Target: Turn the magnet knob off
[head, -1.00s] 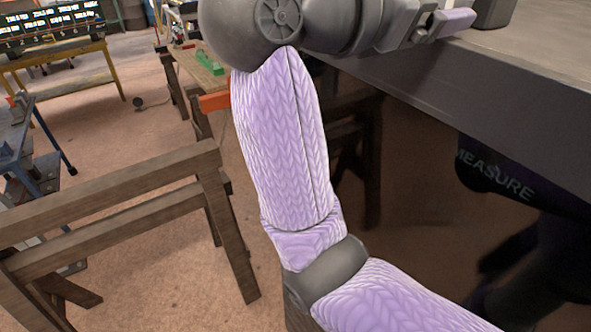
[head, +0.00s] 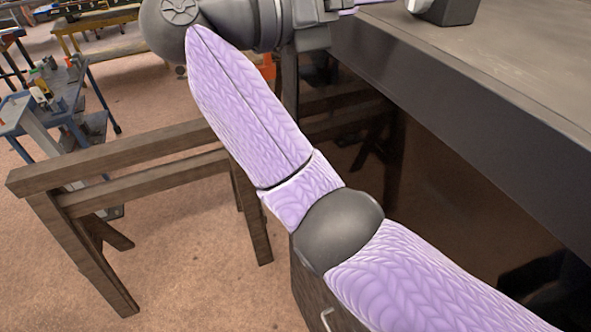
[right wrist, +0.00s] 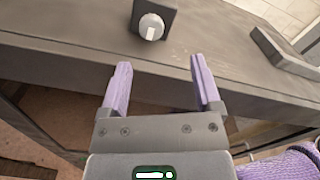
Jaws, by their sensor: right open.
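The magnet knob (right wrist: 151,27) is a round grey knob with a white bar across its face. It sits on a dark square block (right wrist: 170,14) on the bench top. In the head view the knob (head: 417,5) and its block (head: 455,11) are cut by the top edge. My right gripper (right wrist: 160,62) is open and empty, its two purple fingers apart and pointing toward the knob, not touching it. In the head view only part of this gripper (head: 350,10) shows at the top edge. My left gripper is out of view.
The grey bench (head: 500,60) has a thick front edge just beyond my right fingers. A wooden sawhorse (head: 130,175) stands on the floor at left, with a blue cart (head: 70,100) behind.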

